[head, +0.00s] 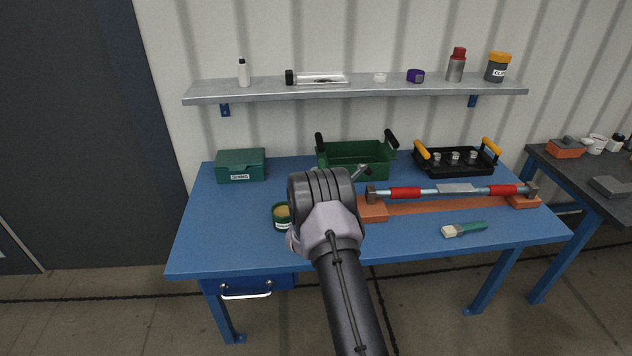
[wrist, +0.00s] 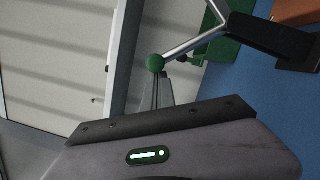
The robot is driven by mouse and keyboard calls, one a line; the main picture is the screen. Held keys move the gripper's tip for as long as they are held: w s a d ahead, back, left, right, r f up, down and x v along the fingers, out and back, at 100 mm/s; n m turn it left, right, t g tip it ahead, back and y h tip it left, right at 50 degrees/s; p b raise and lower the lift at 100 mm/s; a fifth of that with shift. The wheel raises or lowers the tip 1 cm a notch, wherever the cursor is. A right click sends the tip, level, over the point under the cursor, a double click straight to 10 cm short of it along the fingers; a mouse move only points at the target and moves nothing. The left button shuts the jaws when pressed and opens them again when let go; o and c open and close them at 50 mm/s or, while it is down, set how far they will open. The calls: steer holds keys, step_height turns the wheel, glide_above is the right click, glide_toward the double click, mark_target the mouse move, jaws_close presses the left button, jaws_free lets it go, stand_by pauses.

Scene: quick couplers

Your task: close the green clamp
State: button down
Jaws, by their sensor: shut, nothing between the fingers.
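The green clamp shows as a bright metal lever (wrist: 195,43) with a round green knob (wrist: 156,63) on its end, in the wrist view. In the head view my wrist hides the fingers.
The bar rests on an orange base (head: 440,206) on the blue table (head: 235,240). A green crate (head: 358,165) and a black tray (head: 455,165) stand behind it.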

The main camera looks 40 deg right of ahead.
steer(key=s+d+r+m+g+y+b, duration=0.1)
steer(key=s+d+r+m+b, duration=0.2)
steer(key=s+d+r+m, duration=0.2)
steer(key=shift+d+r+m+g+y, duration=0.15)
steer(key=shift+d+m+g+y, duration=0.25)
steer(key=shift+d+m, duration=1.7)
steer(key=shift+s+a+m, duration=0.15)
steer(key=shift+a+m, duration=0.3)
steer(key=shift+m, duration=0.15)
steer(key=shift+r, duration=0.1)
